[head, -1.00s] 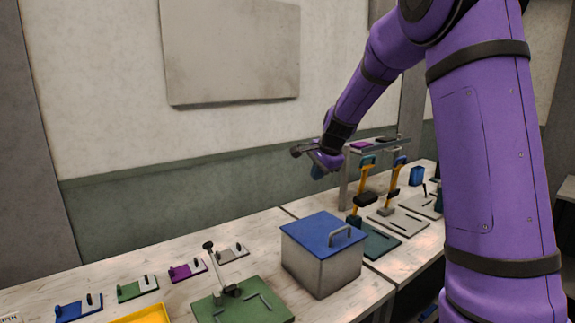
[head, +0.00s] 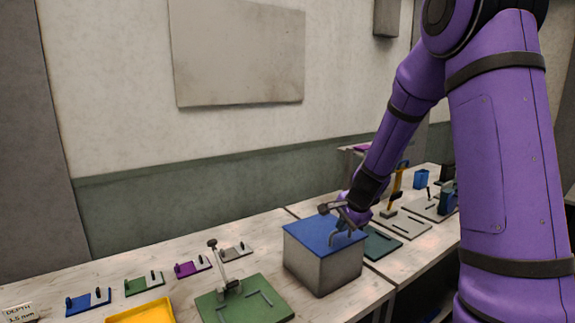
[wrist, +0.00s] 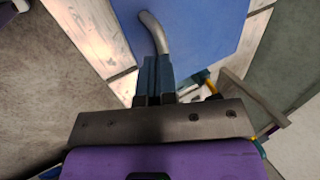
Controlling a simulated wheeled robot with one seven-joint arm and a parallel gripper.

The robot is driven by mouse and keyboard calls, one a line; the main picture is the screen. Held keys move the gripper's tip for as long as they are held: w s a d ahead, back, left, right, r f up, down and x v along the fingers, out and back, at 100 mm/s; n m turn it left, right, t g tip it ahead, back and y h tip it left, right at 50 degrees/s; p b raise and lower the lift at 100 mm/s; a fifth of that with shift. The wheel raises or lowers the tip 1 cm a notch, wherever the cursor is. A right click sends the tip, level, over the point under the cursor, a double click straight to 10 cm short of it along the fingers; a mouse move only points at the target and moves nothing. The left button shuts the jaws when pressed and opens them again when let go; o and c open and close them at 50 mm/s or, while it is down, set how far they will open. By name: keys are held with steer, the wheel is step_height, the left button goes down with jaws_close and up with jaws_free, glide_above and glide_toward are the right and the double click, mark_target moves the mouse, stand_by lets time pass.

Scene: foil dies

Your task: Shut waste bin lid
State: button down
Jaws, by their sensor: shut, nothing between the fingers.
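The waste bin is a grey box (head: 318,271) with a flat blue lid (head: 308,231), standing on the bench. The lid lies level on the box's top, with no gap that I can see. A grey bar handle (head: 333,239) is on the lid's right side. My gripper (head: 346,226) is shut and empty, low over the lid beside the handle. In the wrist view the blue lid (wrist: 205,25) fills the upper middle, and the closed fingertips (wrist: 153,62) point at the curved handle (wrist: 154,32). I cannot tell whether they touch it.
A green plate with an upright lever (head: 228,284) is left of the bin, with a yellow tray (head: 142,312) farther left. Small coloured fixtures line the bench's back left. Grey and dark green plates with yellow-handled tools (head: 396,185) stand to the right.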

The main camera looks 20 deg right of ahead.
steer(key=shift+s+f, duration=0.25)
steer(key=shift+f, duration=0.55)
